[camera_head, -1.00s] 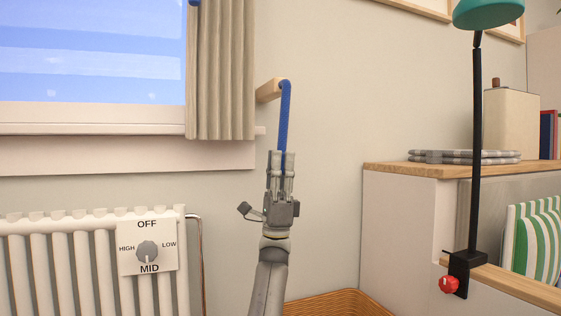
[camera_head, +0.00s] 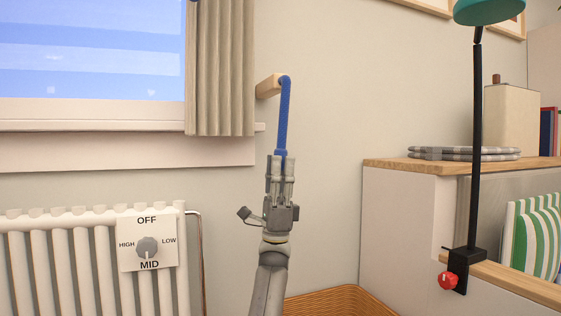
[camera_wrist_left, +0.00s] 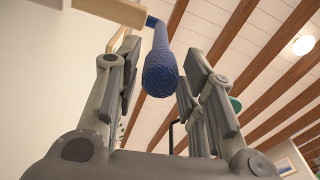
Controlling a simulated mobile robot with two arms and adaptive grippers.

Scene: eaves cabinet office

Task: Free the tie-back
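The tie-back is a blue, rope-like band (camera_head: 284,115). It hangs from the end of a wooden peg (camera_head: 268,88) on the wall, just right of the curtain. My left gripper (camera_head: 281,158) points up from below, with its fingertips around the band's lower end. In the left wrist view the thick blue end (camera_wrist_left: 160,75) sits between the two fingers, with a narrow gap showing on each side, so the gripper looks open. The band's top bends over the peg's end. My right gripper is not in view.
A beige curtain (camera_head: 221,70) hangs beside the window, left of the peg. A white radiator (camera_head: 75,265) with a dial stands lower left. A cabinet (camera_head: 400,230) with a clamped lamp stands at right. The wall between is clear.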

